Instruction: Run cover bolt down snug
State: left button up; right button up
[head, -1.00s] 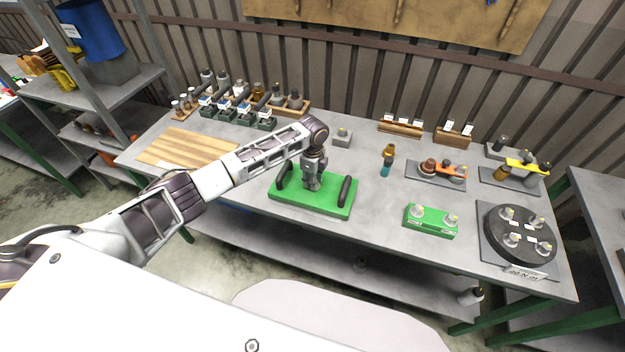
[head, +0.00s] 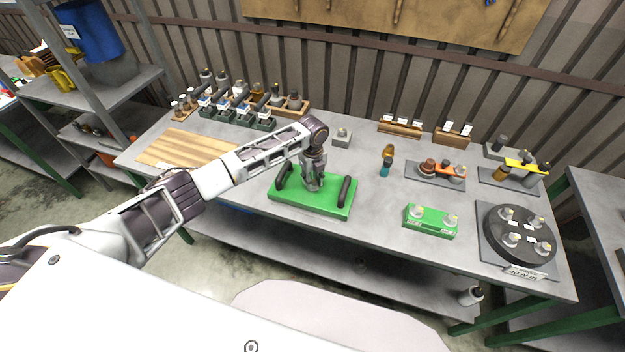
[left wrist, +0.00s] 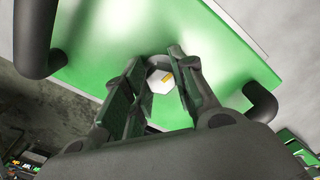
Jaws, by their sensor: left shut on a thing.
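The green cover plate (head: 328,205) lies on the grey workbench, with a dark handle at each end. My left gripper (head: 312,186) points down over the middle of the plate, between the handles. In the left wrist view my left gripper (left wrist: 160,92) has its two fingers closed on either side of a pale bolt head (left wrist: 160,80) with a yellow mark. The green cover plate (left wrist: 115,30) spreads beneath it. The bolt's shank is hidden, so I cannot tell how deep it sits. My right gripper is not in view.
A green block (head: 430,221) with two bolts stands right of the plate. A round black fixture (head: 520,233) stands at the right end. A wooden board (head: 185,148) lies at left. A teal-handled tool (head: 385,168) stands behind. Bench space around the plate is clear.

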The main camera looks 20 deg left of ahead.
aim_at(313, 181)
pick_arm(q)
jog(key=shift+d+r, duration=0.1)
jog(key=o, duration=1)
jog(key=shift+r, duration=5.95)
